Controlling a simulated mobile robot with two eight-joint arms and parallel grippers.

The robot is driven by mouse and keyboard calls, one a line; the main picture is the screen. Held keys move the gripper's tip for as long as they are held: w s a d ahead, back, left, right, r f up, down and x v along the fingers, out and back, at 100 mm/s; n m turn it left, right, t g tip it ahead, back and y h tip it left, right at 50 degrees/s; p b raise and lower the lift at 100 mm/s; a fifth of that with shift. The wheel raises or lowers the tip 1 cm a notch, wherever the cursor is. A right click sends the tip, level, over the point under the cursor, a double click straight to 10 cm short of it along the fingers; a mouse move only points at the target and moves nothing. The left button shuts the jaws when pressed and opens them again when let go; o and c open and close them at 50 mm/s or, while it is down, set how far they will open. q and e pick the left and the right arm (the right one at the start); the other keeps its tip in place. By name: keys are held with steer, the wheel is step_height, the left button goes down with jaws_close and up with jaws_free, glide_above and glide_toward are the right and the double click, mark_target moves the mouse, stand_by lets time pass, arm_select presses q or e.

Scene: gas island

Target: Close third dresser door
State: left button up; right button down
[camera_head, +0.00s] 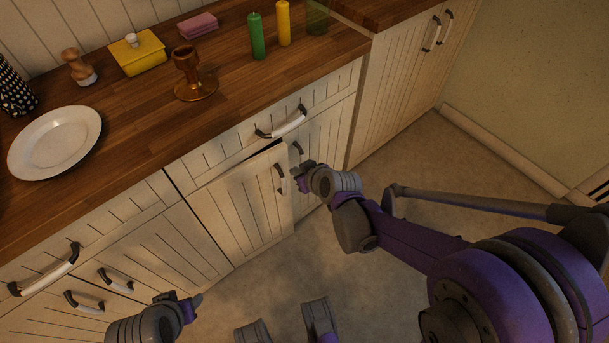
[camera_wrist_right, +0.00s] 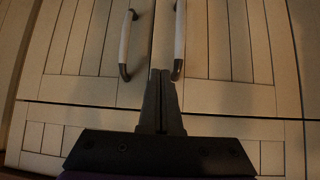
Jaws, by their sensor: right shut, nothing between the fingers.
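The cream grooved dresser door (camera_head: 235,208) in the middle of the counter front stands slightly ajar, with a dark gap along its top edge. Its handle (camera_head: 280,178) is near its right edge. My right gripper (camera_head: 298,178) is beside that handle, at the door's free edge. In the right wrist view the fingers (camera_wrist_right: 160,78) are together and empty, pointing between two upright handles, one on the left (camera_wrist_right: 125,45) and one on the right (camera_wrist_right: 179,40). I cannot tell whether they touch the door. My left gripper (camera_head: 190,303) is low at the left, apart from the dresser, its jaws unclear.
A drawer with a handle (camera_head: 282,123) is above the door. The neighbouring door (camera_head: 325,140) on the right looks shut. The wooden countertop (camera_head: 130,135) holds a white plate (camera_head: 55,142), a brown goblet (camera_head: 190,75) and candles (camera_head: 256,36). Bare floor (camera_head: 400,165) lies right of the dresser.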

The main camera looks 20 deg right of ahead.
mark_target(284, 154)
steer(key=shift+w+a, duration=0.25)
steer(key=shift+w, duration=0.8)
steer(key=shift+w+a, duration=0.25)
steer(key=shift+w, duration=0.75)
steer(key=w, duration=0.3)
steer(key=shift+w+a, duration=0.15)
steer(key=shift+a, duration=0.1)
steer(key=shift+s, duration=0.2)
